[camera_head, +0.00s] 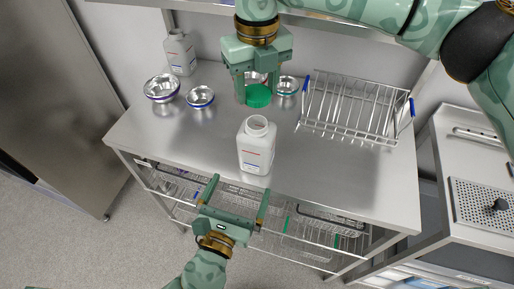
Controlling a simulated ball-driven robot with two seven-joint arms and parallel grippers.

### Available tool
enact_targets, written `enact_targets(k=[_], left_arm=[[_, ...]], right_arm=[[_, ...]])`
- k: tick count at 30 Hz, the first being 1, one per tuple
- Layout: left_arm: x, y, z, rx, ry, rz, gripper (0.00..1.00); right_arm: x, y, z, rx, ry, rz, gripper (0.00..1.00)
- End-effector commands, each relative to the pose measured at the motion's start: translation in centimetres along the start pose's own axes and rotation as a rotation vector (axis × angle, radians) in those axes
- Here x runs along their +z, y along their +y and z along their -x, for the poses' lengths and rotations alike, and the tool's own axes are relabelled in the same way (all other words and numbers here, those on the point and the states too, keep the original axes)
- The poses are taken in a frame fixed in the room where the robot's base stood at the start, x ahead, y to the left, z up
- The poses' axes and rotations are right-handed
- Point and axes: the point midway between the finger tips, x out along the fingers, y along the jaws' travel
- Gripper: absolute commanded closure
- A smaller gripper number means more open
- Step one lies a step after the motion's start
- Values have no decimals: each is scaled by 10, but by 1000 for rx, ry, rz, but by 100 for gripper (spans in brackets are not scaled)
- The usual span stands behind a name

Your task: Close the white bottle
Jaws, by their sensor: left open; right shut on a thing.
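The white bottle (255,152) stands upright and uncapped on the steel table (310,165), its round mouth open at the top. My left gripper (234,197) is open and empty, in front of the table's front edge and just below the bottle in the picture. Its fingers point toward the bottle and are apart from it.
Metal bowls (161,87) and (200,97) stand at the back left, and another bowl (287,85) is right of my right gripper. A second white bottle (180,52) stands at the back. A wire rack (352,108) fills the right. The table's front left is clear.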

Motion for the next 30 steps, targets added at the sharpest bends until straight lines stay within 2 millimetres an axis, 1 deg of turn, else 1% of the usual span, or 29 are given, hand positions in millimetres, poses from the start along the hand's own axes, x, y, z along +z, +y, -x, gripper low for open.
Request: enact_targets(k=[5, 9, 15, 18, 21, 30], left_arm=[[1, 0, -30, 1, -4, 0, 0], [1, 0, -58, 1, -3, 0, 0], [0, 0, -91, 0, -1, -2, 0], [0, 0, -102, 0, 0, -1, 0], [0, 0, -108, 0, 1, 0, 0], [0, 0, -111, 0, 1, -1, 0]], right_arm=[[0, 0, 0, 0, 0, 0, 71], [0, 0, 0, 0, 0, 0, 71], [0, 0, 0, 0, 0, 0, 71], [0, 0, 0, 0, 0, 0, 71], [0, 0, 0, 0, 0, 0, 71], [0, 0, 0, 0, 0, 0, 71]])
